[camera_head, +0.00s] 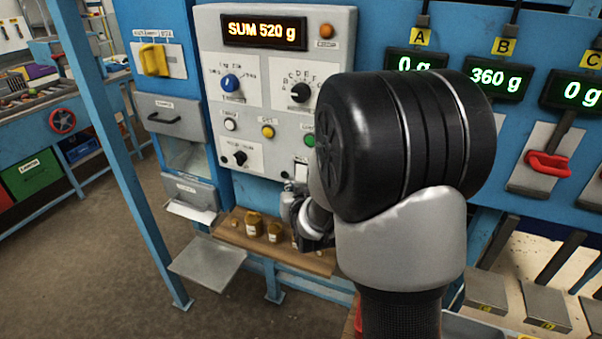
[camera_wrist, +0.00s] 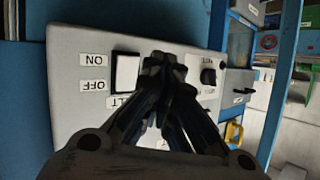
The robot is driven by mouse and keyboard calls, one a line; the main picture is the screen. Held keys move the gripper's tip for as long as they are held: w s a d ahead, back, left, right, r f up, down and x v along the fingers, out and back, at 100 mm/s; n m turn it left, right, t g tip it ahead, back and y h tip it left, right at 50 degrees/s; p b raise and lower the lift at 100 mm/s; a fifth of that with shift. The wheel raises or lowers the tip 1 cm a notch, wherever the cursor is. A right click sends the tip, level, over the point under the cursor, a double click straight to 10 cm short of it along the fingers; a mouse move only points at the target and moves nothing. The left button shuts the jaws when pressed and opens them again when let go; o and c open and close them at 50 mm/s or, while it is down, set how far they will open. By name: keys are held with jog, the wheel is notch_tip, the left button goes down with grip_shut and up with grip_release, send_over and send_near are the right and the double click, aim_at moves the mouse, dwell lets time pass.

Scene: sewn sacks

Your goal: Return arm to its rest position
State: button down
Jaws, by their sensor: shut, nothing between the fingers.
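My arm reaches across the right half of the head view, its large black joint in front of the control panel (camera_head: 262,80). My gripper (camera_wrist: 165,62) is shut and empty in the wrist view. Its fingertips are in front of the panel, just beside the white ON/OFF rocker switch (camera_wrist: 126,72). I cannot tell whether they touch the panel. In the head view my gripper is small and partly hidden behind my own arm, low at the panel. The switch also shows in the head view (camera_head: 301,168), below the green button (camera_head: 309,141).
The panel display (camera_head: 264,32) reads SUM 520 g. Scale displays, one reading 360 g (camera_head: 497,79), are on the right. A blue post (camera_head: 110,140) stands left. Floor (camera_head: 80,260) is clear at lower left.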

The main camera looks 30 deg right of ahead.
jog(key=shift+s+a, duration=0.35)
jog(key=shift+a, duration=0.1)
jog(key=s+a+r+n+g+y, duration=0.1)
jog(key=s+a, duration=0.4)
jog(key=s, duration=0.5)
jog(key=s+a+r+n+g+y, duration=0.1)
jog(key=s+a+r+n+g, duration=0.1)
jog(key=s, duration=0.9)
jog(key=s+a+r+n+g+y, duration=0.1)
jog(key=s+a+r+n+g, duration=0.1)
jog(key=s+a+g, duration=0.3)
jog(key=s+a+r, duration=0.1)
jog(key=s+a, duration=0.2)
jog(key=s, duration=0.3)
jog(key=shift+a+y, duration=0.15)
jog(key=shift+y, duration=0.15)
jog(key=c, duration=2.4)
grip_release()
jog(key=shift+r, duration=0.1)
